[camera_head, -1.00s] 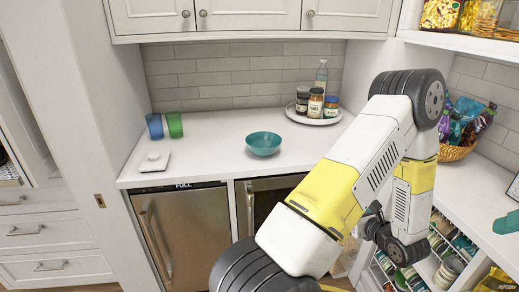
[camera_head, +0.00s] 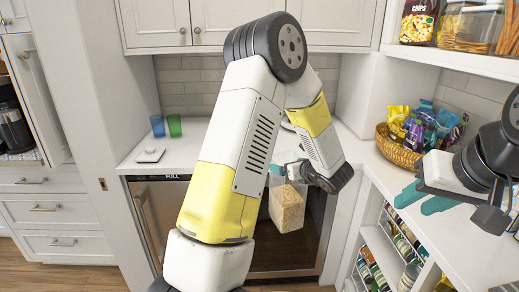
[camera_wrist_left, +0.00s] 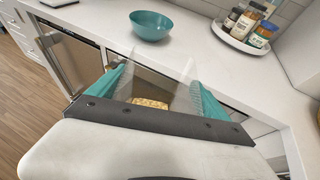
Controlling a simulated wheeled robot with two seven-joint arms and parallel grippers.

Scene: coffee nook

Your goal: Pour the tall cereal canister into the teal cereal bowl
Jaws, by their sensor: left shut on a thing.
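The tall cereal canister (camera_head: 287,208) is a clear container with tan cereal, upright or nearly so, in front of the counter. My left gripper (camera_wrist_left: 160,88) is shut on it, with a teal finger on each side of its clear walls. The cereal (camera_wrist_left: 150,103) shows low between the fingers. The teal cereal bowl (camera_wrist_left: 152,26) stands on the white counter beyond the canister in the left wrist view. My arm hides most or all of it in the head view. My right gripper (camera_head: 424,200) is at the right, empty, its teal fingers apart.
A round tray (camera_wrist_left: 248,44) with several jars stands right of the bowl. Blue (camera_head: 158,126) and green (camera_head: 174,126) cups stand at the counter's back left. A basket of snack bags (camera_head: 397,152) is on the right counter. The counter around the bowl is clear.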

